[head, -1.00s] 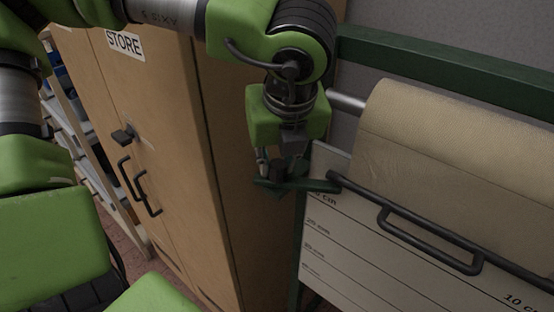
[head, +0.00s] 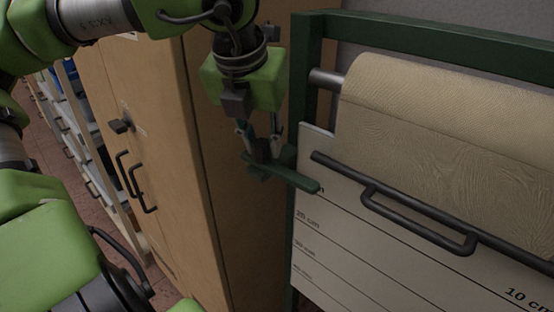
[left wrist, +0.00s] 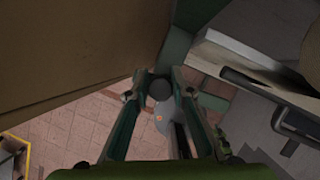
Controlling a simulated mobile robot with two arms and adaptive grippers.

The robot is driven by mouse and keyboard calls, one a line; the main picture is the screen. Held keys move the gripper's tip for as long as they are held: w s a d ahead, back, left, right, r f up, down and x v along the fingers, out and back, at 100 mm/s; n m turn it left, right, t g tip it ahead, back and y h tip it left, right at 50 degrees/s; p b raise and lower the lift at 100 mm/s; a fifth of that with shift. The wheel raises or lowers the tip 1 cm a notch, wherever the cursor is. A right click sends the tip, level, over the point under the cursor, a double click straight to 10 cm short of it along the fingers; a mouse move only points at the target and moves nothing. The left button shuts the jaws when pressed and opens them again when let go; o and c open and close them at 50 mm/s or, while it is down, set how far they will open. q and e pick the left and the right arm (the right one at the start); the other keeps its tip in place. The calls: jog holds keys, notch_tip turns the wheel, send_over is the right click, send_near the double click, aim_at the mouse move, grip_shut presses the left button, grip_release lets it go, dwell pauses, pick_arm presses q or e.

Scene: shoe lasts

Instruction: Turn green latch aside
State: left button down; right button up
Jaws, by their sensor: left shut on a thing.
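The dark green latch (head: 296,179) is a flat bar beside the green frame post, at the upper left of the white marked board. It slants down to the right, its free end in front of the board and below the left end of the black rail (head: 345,172). My left gripper (head: 262,153) reaches down from above and is shut on the latch near its left end. In the left wrist view the two fingers (left wrist: 158,82) show with a dark round thing between them. My right gripper is not in view.
A tan roll (head: 430,110) hangs in the green frame (head: 400,28) above the white board (head: 335,240). The black rail has a handle (head: 425,232). A brown cabinet (head: 165,150) with black handles stands close at the left of my gripper.

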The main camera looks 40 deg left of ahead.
pick_arm(q)
jog(key=shift+f+m+h+b, duration=0.1)
jog(key=shift+m+h+b, duration=0.35)
jog(key=shift+m, duration=0.55)
jog(key=m+h, duration=0.1)
jog(key=m, duration=0.1)
jog(key=shift+m+b, duration=0.3)
jog(key=shift+m, duration=0.1)
jog(key=shift+d+r+m+h, duration=0.1)
jog(key=shift+r+m+h, duration=0.2)
jog(key=shift+m, duration=0.6)
jog(key=m+h, duration=0.1)
jog(key=m, duration=0.1)
jog(key=shift+m+p, duration=0.3)
jog(key=shift+p, duration=0.1)
jog(key=shift+d+m+h+p, duration=0.1)
jog(key=shift+m+h+p, duration=0.3)
jog(key=shift+m, duration=0.6)
jog(key=shift+f+m+g+h+p, duration=0.1)
jog(key=shift+m+g+h+p, duration=0.25)
jog(key=shift+m, duration=0.45)
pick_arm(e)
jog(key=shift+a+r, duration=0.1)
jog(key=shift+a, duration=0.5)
pick_arm(q)
jog(key=shift+d, duration=0.1)
